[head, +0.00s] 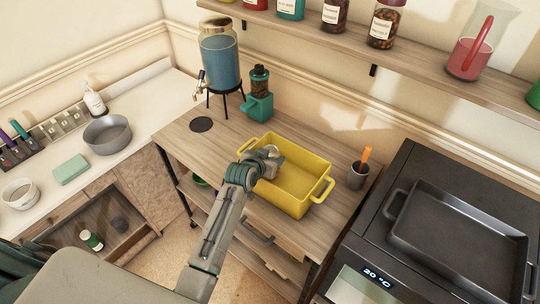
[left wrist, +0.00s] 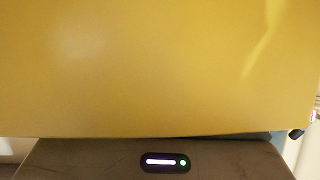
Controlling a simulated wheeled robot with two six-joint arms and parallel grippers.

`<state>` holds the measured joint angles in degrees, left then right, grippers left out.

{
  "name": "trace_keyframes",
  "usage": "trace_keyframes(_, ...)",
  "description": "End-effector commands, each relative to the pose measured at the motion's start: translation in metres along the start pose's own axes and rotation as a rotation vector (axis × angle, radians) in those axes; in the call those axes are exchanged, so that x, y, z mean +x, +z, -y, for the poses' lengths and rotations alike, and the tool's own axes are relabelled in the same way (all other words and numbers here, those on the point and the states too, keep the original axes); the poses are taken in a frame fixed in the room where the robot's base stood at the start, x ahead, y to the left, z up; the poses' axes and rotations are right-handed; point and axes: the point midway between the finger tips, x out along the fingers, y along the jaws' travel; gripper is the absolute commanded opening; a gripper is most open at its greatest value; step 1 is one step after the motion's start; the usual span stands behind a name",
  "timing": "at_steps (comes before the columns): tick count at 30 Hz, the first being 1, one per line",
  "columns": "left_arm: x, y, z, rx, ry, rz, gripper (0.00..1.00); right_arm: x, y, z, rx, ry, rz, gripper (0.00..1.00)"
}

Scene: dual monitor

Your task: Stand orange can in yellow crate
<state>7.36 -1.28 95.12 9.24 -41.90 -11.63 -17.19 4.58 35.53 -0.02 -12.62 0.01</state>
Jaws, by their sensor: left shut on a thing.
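The yellow crate (head: 297,188) stands open on the wooden counter, with a handle at its right end. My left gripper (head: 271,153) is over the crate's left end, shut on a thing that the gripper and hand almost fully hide. It is probably the orange can, but no orange surface of it shows, and I cannot tell whether it is upright or touches the crate. In the left wrist view the yellow crate (left wrist: 160,70) fills most of the picture, very close. My right gripper is not in view.
A cup with an orange-handled utensil (head: 357,176) stands right of the crate. A teal grinder (head: 259,95) and a blue drink dispenser (head: 221,60) stand behind it. A black oven with a tray (head: 458,240) is at the right. A shelf of jars runs above.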

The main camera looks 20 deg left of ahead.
Motion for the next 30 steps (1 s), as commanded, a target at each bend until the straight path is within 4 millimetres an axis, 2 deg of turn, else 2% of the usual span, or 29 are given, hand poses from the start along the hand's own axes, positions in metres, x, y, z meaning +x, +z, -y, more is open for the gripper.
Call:
trace_keyframes(8, 0.001, 0.000, 0.000, 0.000, 0.000, -0.003, 0.25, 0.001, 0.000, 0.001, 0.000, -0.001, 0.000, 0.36)
trace_keyframes(9, 0.001, 0.002, 0.000, 0.000, 0.000, 0.000, 0.61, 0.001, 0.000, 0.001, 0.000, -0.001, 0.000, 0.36)
trace_keyframes(12, 0.001, 0.001, 0.000, 0.000, 0.000, 0.000, 0.80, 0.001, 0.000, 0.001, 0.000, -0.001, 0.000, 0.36)
trace_keyframes(23, -0.002, 0.000, 0.000, 0.000, 0.000, -0.001, 0.80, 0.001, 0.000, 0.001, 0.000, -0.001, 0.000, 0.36)
trace_keyframes(26, -0.010, 0.001, 0.000, 0.000, 0.000, -0.001, 0.80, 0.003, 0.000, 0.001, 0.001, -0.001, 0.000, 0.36)
trace_keyframes(30, -0.033, 0.002, 0.000, 0.001, 0.000, -0.002, 0.80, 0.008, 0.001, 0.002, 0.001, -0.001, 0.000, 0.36)
